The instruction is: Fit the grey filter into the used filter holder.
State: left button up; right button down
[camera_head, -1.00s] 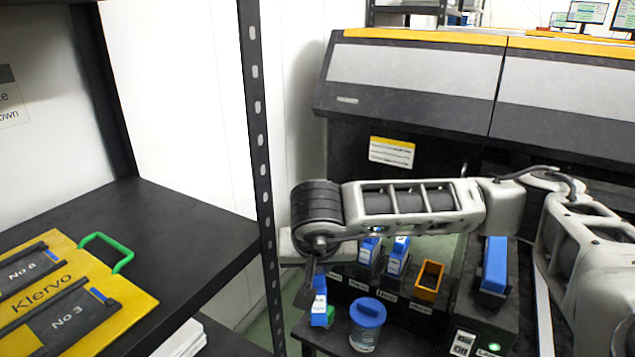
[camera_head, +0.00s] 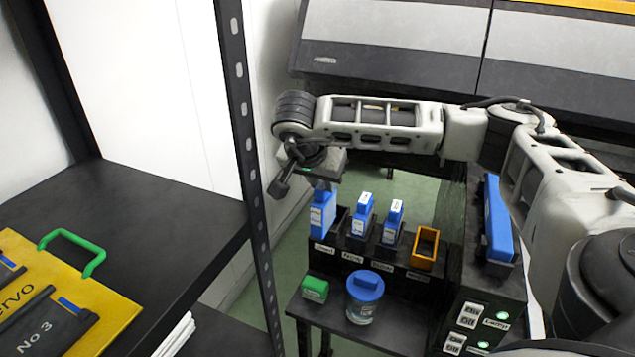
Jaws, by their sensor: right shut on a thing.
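My right gripper (camera_head: 321,184) is shut on a blue block with a white label (camera_head: 322,216), which hangs upright below it. The block is at the leftmost place of the black rack (camera_head: 345,272); I cannot tell whether it is seated or just above. Small labels run along the rack front, too small to read, so I cannot tell which place is the used filter holder. Two similar blue blocks stand in the rack (camera_head: 361,218) (camera_head: 392,225), with an orange open-topped holder (camera_head: 425,247) to their right. I cannot make out a grey filter. My left gripper is not in view.
A green box (camera_head: 314,290) and a blue-lidded jar (camera_head: 364,300) stand on the low black table. A blue unit (camera_head: 498,220) stands on a black box with lit switches. A shelf post (camera_head: 240,120) rises left of my gripper; a yellow board (camera_head: 85,300) lies on the shelf.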

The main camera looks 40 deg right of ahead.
jog(key=shift+w+d+f, duration=0.2)
jog(key=shift+d+f, duration=0.1)
jog(key=shift+f, duration=0.15)
jog(key=d, duration=0.1)
jog(key=w+d, duration=0.2)
jog(key=shift+d+f+b, duration=0.15)
jog(key=shift+d+b, duration=0.15)
jog(key=shift+d, duration=0.1)
jog(key=shift+w+d+f, duration=0.1)
jog(key=shift+w+d, duration=0.2)
jog(key=shift+d, duration=0.25)
jog(key=shift+w+d+f, duration=0.1)
jog(key=shift+w+d, duration=0.2)
jog(key=shift+d, duration=0.25)
jog(key=shift+a+r, duration=0.1)
jog(key=shift+f, duration=0.45)
